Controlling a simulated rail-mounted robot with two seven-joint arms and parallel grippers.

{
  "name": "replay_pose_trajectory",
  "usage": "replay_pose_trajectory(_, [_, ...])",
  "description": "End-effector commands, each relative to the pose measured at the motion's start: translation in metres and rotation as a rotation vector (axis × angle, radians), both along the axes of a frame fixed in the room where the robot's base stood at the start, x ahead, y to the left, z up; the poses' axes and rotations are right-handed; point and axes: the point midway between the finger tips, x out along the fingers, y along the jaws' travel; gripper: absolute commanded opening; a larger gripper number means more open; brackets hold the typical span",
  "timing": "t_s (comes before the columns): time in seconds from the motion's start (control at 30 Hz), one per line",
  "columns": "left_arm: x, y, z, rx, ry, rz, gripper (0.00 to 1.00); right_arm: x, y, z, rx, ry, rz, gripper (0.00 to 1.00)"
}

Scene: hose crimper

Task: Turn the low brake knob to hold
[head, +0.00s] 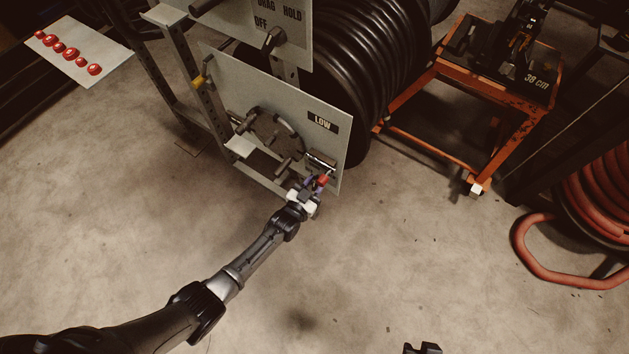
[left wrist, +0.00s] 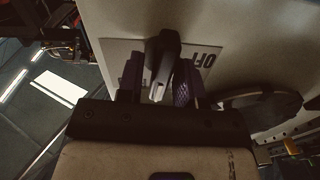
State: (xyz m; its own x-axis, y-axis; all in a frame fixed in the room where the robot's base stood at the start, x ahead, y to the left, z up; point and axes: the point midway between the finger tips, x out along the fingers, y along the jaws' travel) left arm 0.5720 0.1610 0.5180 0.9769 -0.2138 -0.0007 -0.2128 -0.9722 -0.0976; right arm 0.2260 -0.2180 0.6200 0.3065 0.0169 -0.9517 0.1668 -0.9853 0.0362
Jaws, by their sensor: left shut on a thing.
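The low brake knob (left wrist: 163,48) is a dark bar-shaped handle on a pale panel in the left wrist view. An upside-down "OFF" label shows beside it. My left gripper (left wrist: 157,82) has one finger on each side of the knob and is shut on it. In the head view my left gripper (head: 321,182) is at the lower right corner of the grey panel marked LOW (head: 318,92). There the gripper and wrist hide most of the knob. A dark tip at the bottom edge, likely my right gripper (head: 423,348), is mostly cut off.
An upper panel (head: 290,45) reads DRAG, HOLD and OFF. A large black hose reel (head: 375,60) stands behind. An orange cart (head: 450,150) is at right. The front floor is clear.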

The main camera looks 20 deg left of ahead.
Motion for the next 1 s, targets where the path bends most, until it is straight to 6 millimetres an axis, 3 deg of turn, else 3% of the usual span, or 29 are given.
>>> replay_pose_trajectory(0.5, [-0.0003,-0.0034,0.0000,0.344,-0.076,0.000,0.10,0.0001,0.0021,0.0101,0.007,0.000,-0.005,0.43])
replay_pose_trajectory(1.0, [-0.0004,-0.0035,-0.0003,0.432,-0.098,0.000,0.10,-0.0001,-0.0007,0.0110,-0.003,0.001,0.001,0.43])
